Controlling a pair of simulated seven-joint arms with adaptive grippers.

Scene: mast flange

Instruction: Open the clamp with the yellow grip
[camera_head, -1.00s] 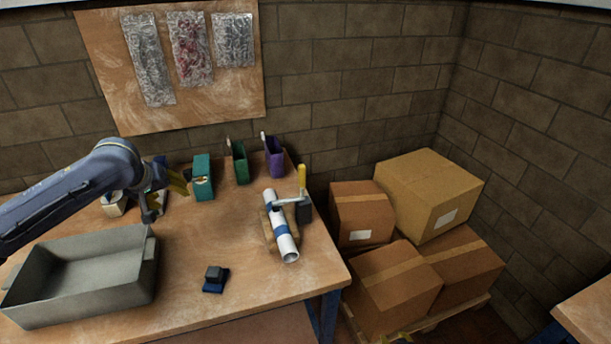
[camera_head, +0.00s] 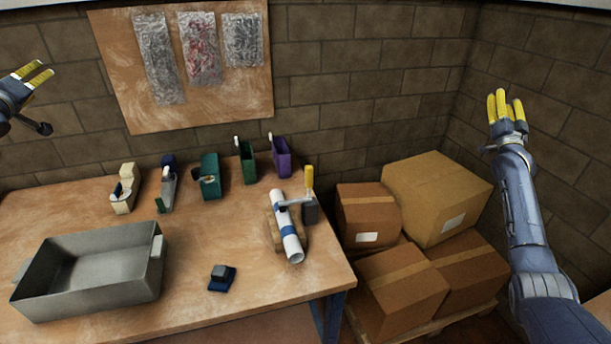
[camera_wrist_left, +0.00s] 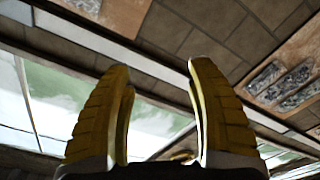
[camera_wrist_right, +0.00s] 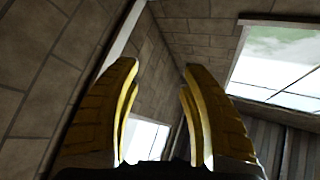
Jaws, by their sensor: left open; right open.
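The clamp with the yellow grip (camera_head: 309,182) stands at the right end of the workbench. Its yellow grip points up, and its grey arm lies across a white and blue tube (camera_head: 287,228) in a wooden cradle. My left gripper (camera_head: 42,75) is open and empty, raised at the far left of the head view; its yellow fingers also show apart in the left wrist view (camera_wrist_left: 160,110). My right gripper (camera_head: 506,104) is open and empty, raised at the right above the boxes; its fingers show apart in the right wrist view (camera_wrist_right: 160,110). Neither gripper is near the clamp.
A grey bin (camera_head: 92,275) stands at the bench's front left. A small dark blue object (camera_head: 221,278) lies near the front middle. A row of cream, blue, teal (camera_head: 210,178), green and purple (camera_head: 281,158) items lines the back. Cardboard boxes (camera_head: 437,195) stack right of the bench.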

